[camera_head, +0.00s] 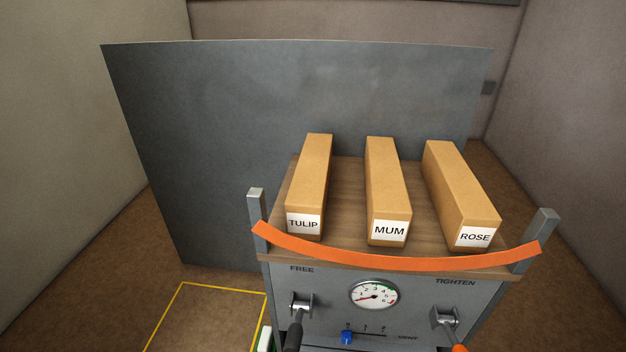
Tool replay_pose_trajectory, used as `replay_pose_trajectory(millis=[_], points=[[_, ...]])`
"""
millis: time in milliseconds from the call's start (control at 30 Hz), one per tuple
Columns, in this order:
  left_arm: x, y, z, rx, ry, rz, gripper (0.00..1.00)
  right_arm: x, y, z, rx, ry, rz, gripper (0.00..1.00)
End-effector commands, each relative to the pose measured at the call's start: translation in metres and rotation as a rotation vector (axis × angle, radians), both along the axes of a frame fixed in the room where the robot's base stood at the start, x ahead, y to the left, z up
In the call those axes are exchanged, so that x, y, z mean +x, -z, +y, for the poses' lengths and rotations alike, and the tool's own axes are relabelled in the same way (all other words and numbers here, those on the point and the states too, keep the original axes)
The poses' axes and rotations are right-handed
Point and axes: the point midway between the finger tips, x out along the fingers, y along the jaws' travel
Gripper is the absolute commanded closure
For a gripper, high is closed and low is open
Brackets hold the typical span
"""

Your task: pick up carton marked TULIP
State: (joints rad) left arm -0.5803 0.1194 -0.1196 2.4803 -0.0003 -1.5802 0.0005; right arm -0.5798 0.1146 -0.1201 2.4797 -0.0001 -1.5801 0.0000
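The carton marked TULIP (312,175) is a long tan box. It lies at the left on the wooden top (345,190) of a grey cabinet, its white label facing the front. An orange strap (395,262) sags across the front edge, between two grey posts, in front of the cartons. The carton marked MUM (385,180) lies in the middle and the carton marked ROSE (458,180) at the right, with gaps between them. Neither of my grippers shows in this view.
The cabinet front has a dial gauge (374,294), a blue slider (347,337), a black-handled lever (294,335) under FREE and an orange-tipped lever (448,323) under TIGHTEN. A grey panel (230,130) stands behind and left. A yellow floor outline (165,315) encloses bare floor.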

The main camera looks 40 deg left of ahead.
Motion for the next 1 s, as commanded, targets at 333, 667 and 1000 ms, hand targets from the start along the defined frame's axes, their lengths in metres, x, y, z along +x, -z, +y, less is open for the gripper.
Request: replay_pose_trajectory(millis=[333, 667, 1000], points=[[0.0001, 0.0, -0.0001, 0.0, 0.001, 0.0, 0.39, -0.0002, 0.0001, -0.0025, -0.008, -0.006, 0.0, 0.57], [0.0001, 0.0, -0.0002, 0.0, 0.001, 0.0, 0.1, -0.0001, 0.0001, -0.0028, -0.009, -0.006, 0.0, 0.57], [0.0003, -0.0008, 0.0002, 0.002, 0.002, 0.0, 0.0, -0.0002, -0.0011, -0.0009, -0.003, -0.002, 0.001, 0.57]])
